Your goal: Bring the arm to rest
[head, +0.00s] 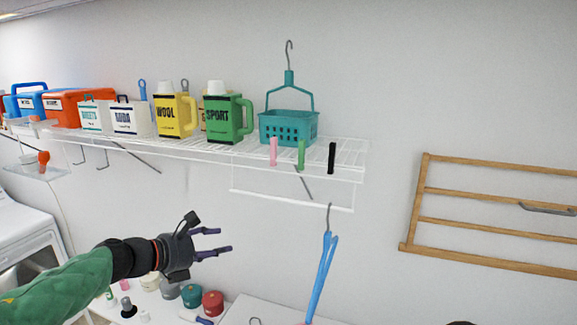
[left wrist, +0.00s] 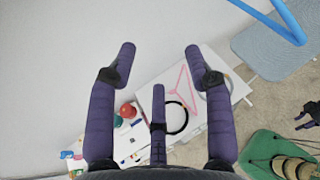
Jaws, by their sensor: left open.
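My left arm, in a green sleeve, comes in from the lower left of the head view. My left gripper (head: 222,241) is in the air in front of the wall, below the wire shelf, with its purple fingers apart and nothing between them. In the left wrist view the left gripper's fingers (left wrist: 160,62) spread wide and hold nothing. A dark clawed shape at the right edge of that view looks like my right gripper (left wrist: 309,115); it is too small and cut off to tell its jaws.
A white wire shelf (head: 345,152) holds detergent jugs and a teal basket (head: 288,127). A blue hanger (head: 322,275) hangs right of my left gripper. A wooden rack (head: 480,227) is on the right wall. Below are a white surface (head: 258,308) and jars (head: 213,303).

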